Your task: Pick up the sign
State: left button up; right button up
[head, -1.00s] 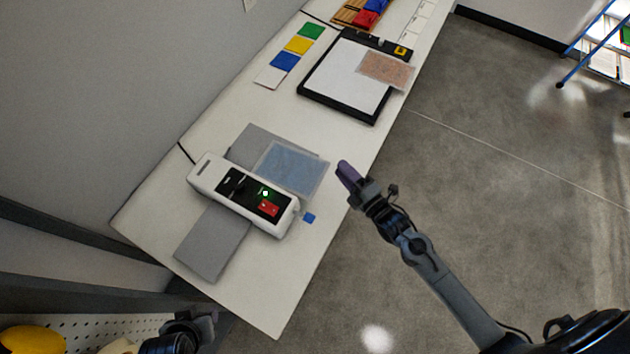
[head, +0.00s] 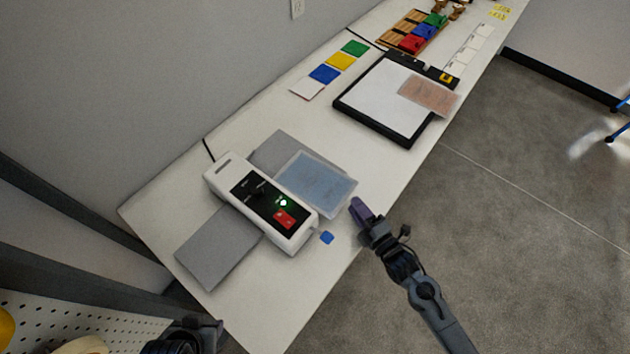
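A flat, clear-edged bluish laminated sheet (head: 318,183), which looks like the sign, lies at the far-right side of a white laminator (head: 226,180). Part of it rests over a grey tray (head: 282,148). A second laminated sheet, orange-brown (head: 430,95), lies across the corner of a black-framed white board. My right gripper (head: 361,209) is at the table's right edge, just right of the bluish sheet, with a small gap in the picture. Its purple fingers overlap, so its opening is unclear. My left gripper (head: 207,328) is partly seen at the bottom, away from the sheets.
The white table (head: 285,310) runs away to the upper right along the wall. A small blue piece (head: 327,238) lies beside the laminator. Colored cards (head: 340,61), the black-framed board (head: 385,97) and a wooden rack (head: 410,36) stand farther back. A pegboard (head: 60,320) is at lower left.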

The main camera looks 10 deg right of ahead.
aim_at(349, 195)
jog(key=shift+b+x, duration=0.3)
jog(key=shift+x, duration=2.3)
jog(key=shift+d, duration=0.2)
grip_shut()
